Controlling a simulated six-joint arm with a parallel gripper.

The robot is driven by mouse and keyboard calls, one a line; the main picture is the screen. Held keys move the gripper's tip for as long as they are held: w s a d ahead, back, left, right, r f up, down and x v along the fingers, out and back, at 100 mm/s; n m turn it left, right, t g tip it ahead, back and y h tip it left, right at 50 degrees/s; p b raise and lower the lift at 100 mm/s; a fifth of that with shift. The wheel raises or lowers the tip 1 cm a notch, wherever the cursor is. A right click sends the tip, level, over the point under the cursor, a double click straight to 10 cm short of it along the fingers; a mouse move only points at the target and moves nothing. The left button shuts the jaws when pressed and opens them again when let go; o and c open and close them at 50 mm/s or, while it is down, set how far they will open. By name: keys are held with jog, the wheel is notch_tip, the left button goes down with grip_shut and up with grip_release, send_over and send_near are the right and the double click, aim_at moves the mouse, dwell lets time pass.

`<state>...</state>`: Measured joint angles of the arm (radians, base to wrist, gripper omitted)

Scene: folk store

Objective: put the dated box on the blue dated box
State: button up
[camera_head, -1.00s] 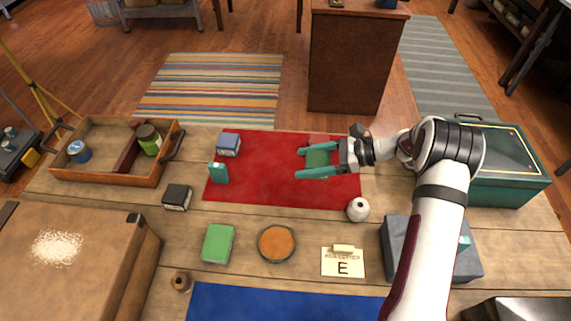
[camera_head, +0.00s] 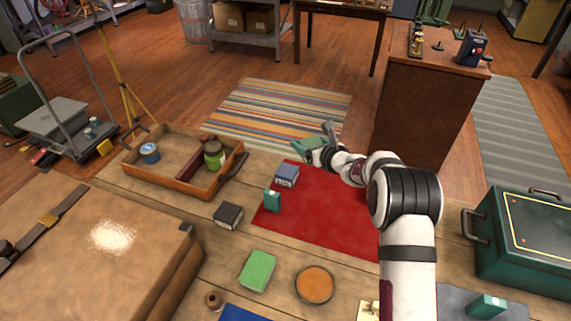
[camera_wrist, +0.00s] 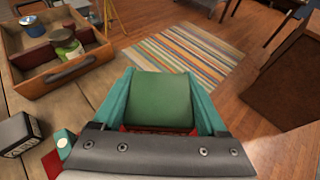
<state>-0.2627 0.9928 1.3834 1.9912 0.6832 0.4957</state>
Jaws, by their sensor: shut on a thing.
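My gripper (camera_head: 310,145) is shut on a green box (camera_wrist: 160,98), which sits between its two teal fingers in the wrist view. It is held above the far edge of the red mat (camera_head: 322,217). The blue dated box (camera_head: 287,176), with a pale front band, stands on the mat's far left corner, just below and left of my gripper in the head view. I cannot make it out in the wrist view. Any date on the held box is not readable.
A small teal box (camera_head: 272,201) stands close to the blue one. A black labelled box (camera_head: 228,216), a green box (camera_head: 258,271) and an orange-topped round tin (camera_head: 315,285) are nearer. A wooden tray (camera_head: 172,178) stands left. The mat's middle is clear.

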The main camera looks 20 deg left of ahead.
send_over(284, 166)
jog(key=f, duration=0.4)
jog(key=shift+d, duration=0.25)
jog(key=shift+a+f, duration=0.15)
jog(key=shift+f, duration=1)
jog(key=shift+a+f, duration=0.15)
jog(key=shift+f, duration=0.95)
jog(key=o, duration=1.4)
jog(key=shift+f, duration=0.1)
jog(key=shift+c, duration=0.2)
